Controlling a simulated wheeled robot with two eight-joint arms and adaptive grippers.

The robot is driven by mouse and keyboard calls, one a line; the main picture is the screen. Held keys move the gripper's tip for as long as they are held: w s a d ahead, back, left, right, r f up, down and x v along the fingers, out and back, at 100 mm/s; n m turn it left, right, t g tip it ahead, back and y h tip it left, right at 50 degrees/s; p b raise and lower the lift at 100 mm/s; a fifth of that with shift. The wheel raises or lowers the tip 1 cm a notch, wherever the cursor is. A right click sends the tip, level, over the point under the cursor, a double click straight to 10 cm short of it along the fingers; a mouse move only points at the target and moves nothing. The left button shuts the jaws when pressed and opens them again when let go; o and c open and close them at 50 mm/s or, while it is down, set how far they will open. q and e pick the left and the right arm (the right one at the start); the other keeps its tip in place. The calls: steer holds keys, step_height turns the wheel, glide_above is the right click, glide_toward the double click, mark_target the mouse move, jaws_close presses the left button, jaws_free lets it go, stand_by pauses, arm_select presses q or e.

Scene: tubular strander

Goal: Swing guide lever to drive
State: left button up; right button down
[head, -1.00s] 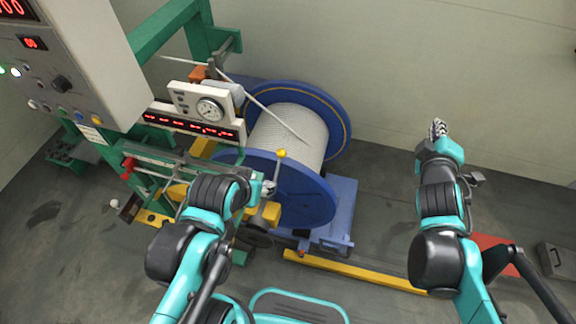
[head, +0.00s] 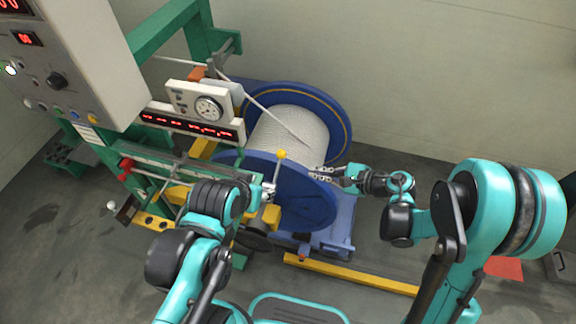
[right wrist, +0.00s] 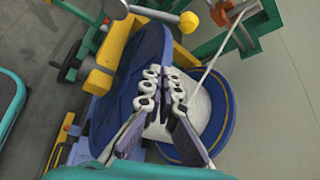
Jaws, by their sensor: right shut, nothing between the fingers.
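The guide lever (head: 276,168) is a thin rod topped with a yellow ball, standing in front of the blue reel in the head view. My left gripper (head: 269,190) is at the lower part of this rod; I cannot make out whether its fingers touch it. My right gripper (head: 316,172) is in front of the reel's near flange, right of the lever and apart from it. In the right wrist view its fingers (right wrist: 164,86) are together and empty, with the flange behind them.
The blue reel (head: 318,205) with pale rope stands at the centre. A control cabinet (head: 95,60) hangs at the upper left, and a gauge box (head: 185,97) sits beside the reel. A yellow floor bar (head: 345,272) lies in front. Open floor is at the right.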

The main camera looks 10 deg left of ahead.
steer(key=w+a+b, duration=0.1)
steer(key=a+b, duration=0.2)
steer(key=a, duration=0.6)
steer(key=shift+a+f, duration=0.2)
steer(key=shift+f, duration=0.25)
steer(key=shift+w, duration=0.1)
